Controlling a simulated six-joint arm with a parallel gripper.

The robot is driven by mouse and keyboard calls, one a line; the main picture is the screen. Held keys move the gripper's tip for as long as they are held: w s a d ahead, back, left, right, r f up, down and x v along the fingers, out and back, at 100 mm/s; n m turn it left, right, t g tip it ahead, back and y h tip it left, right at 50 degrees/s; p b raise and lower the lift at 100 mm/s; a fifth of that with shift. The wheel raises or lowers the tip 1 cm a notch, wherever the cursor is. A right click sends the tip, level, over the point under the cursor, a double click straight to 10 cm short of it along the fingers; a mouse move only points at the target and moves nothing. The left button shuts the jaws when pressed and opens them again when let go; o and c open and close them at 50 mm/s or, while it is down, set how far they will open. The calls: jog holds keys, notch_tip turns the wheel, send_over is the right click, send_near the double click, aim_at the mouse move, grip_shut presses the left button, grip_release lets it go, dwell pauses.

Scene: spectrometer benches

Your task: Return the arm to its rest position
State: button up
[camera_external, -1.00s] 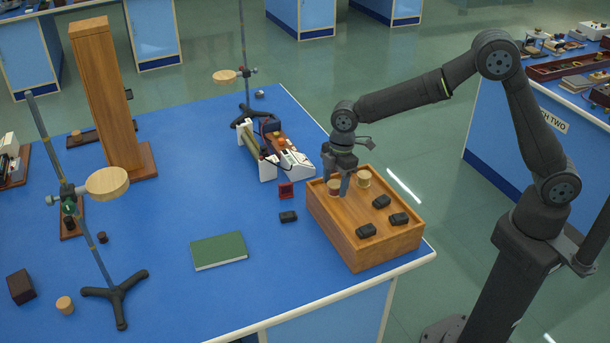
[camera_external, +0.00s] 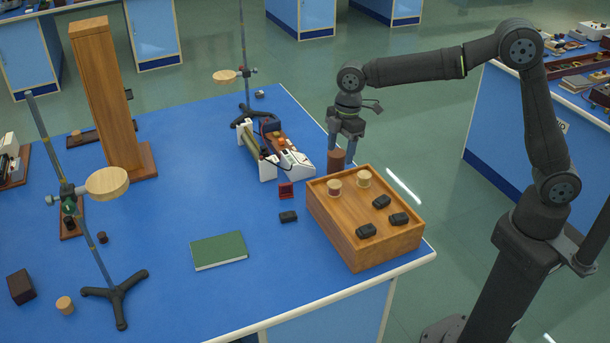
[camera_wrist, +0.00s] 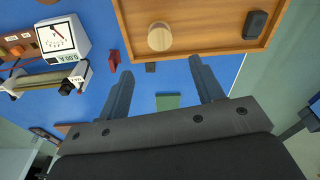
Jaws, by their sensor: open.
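My gripper (camera_external: 345,138) hangs in the air above the far left corner of the wooden tray (camera_external: 385,250). Its two fingers point down, apart and with nothing between them. In the wrist view the fingers of my gripper (camera_wrist: 160,68) are also spread, with blue bench and the tray's rim (camera_wrist: 195,54) beyond them. My arm is bent, reaching left from its base at the right.
The tray holds two light wooden cylinders (camera_external: 363,179) and several black blocks (camera_external: 381,202). A tall stand (camera_external: 243,50) rises farther back. A green book (camera_external: 219,250) lies in front.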

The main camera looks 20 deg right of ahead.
aim_at(334, 184)
jog(key=f, duration=0.4)
jog(key=a+f, duration=0.1)
jog(key=f, duration=0.7)
jog(key=shift+s+a, duration=0.1)
jog(key=shift+a, duration=0.05)
jog(key=shift+a+r, duration=0.1)
jog(key=shift+r, duration=1.8)
